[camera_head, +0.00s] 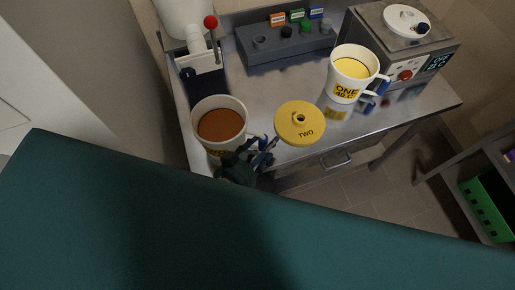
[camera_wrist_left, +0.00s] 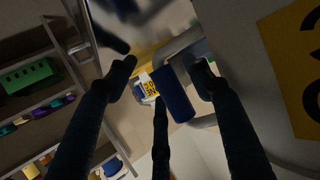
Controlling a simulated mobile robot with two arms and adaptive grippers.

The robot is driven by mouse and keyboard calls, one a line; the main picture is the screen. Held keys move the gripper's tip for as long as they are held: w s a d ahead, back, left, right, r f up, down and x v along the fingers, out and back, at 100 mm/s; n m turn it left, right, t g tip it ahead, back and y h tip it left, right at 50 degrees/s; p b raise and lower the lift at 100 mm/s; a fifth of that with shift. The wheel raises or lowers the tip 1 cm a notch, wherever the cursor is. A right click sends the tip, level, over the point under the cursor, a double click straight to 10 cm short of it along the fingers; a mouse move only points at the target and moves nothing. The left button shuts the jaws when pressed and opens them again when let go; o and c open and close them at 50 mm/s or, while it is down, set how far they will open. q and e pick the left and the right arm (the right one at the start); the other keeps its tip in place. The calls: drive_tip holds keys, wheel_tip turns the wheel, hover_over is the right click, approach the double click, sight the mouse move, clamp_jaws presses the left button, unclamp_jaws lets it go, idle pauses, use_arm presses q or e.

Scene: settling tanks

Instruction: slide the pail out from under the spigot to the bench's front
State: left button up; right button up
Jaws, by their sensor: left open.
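The pail (camera_head: 234,106) is white, holds brown liquid and stands at the bench's left front. The spigot (camera_head: 217,49), with a red-knobbed lever, is behind it in the head view; the pail's open top shows clear of it. My left gripper (camera_head: 262,152) is at the pail's front right, by its handle side. In the left wrist view the open fingers (camera_wrist_left: 163,70) straddle a dark blue handle grip (camera_wrist_left: 177,92), with no clear closure on it. The pail's grey wall with a yellow label (camera_wrist_left: 299,65) fills the right. My right gripper is not in view.
A yellow lid marked TWO (camera_head: 299,124) is just right of the pail, near the bench's front edge. A pail marked ONE (camera_head: 345,88) with yellow liquid stands farther right. A grey rack (camera_head: 285,47) and a boxy device (camera_head: 399,55) are behind. Shelving with a green crate (camera_head: 487,207) is at right.

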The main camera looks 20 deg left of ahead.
use_arm(q)
drive_tip(key=v, duration=1.1)
drive_tip(key=shift+s+r, duration=0.15)
drive_tip(key=shift+s, duration=0.15)
drive_tip(key=shift+a, duration=0.1)
